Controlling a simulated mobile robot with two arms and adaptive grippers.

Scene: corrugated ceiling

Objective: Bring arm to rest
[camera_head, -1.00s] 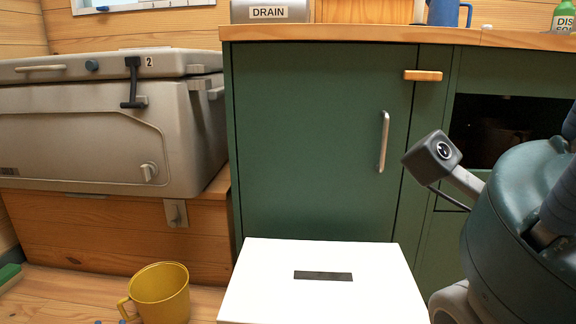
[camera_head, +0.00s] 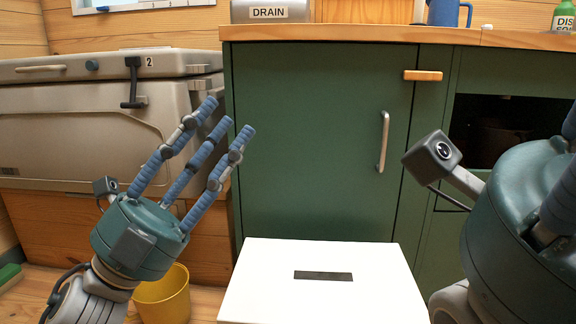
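My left gripper (camera_head: 212,122) is raised at the left of the head view, in front of the beige cooler. Its three blue fingers are spread and extended up and to the right, with nothing between them. My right gripper (camera_head: 530,215) is at the right edge, close to the camera. Its teal palm housing and a small camera on a stalk show. Its fingers are mostly cut off by the frame, so I cannot see whether they are open.
A beige cooler (camera_head: 60,120) stands on a wooden bench at left. A green cabinet (camera_head: 310,140) with a metal handle is in the centre under a wooden counter (camera_head: 380,34). A white surface (camera_head: 320,300) lies in front.

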